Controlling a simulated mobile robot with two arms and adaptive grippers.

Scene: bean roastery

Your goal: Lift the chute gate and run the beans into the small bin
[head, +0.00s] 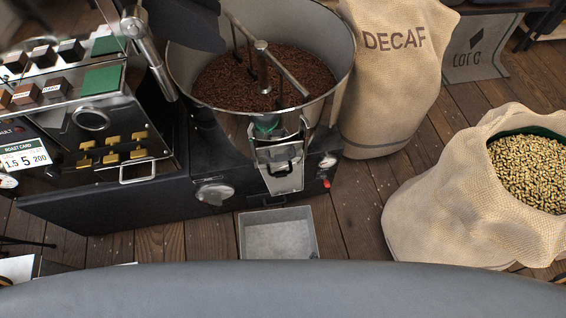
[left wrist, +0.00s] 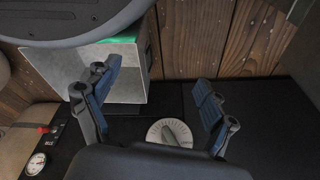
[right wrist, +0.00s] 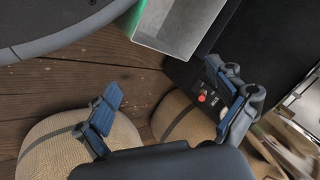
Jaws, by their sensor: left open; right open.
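The steel chute gate (head: 283,180) with its dark handle is on the front of the round cooling drum (head: 342,88). It looks lowered across the chute. Dark roasted beans (head: 263,80) lie in the drum. The small grey bin (head: 280,238) sits below the chute and looks empty. Its wall also shows in the left wrist view (left wrist: 113,65) and right wrist view (right wrist: 180,25). My left gripper (left wrist: 154,100) is open and empty, near a round dial (left wrist: 169,132). My right gripper (right wrist: 164,100) is open and empty. Neither gripper shows in the head view.
A decaf sack (head: 392,70) stands right of the drum. An open sack (head: 440,210) of pale beans stands at the right. The black roaster body (head: 110,200) with gold switches fills the left. A red knob (head: 326,184) is right of the chute. Wooden floor (head: 350,225) lies between bin and sack.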

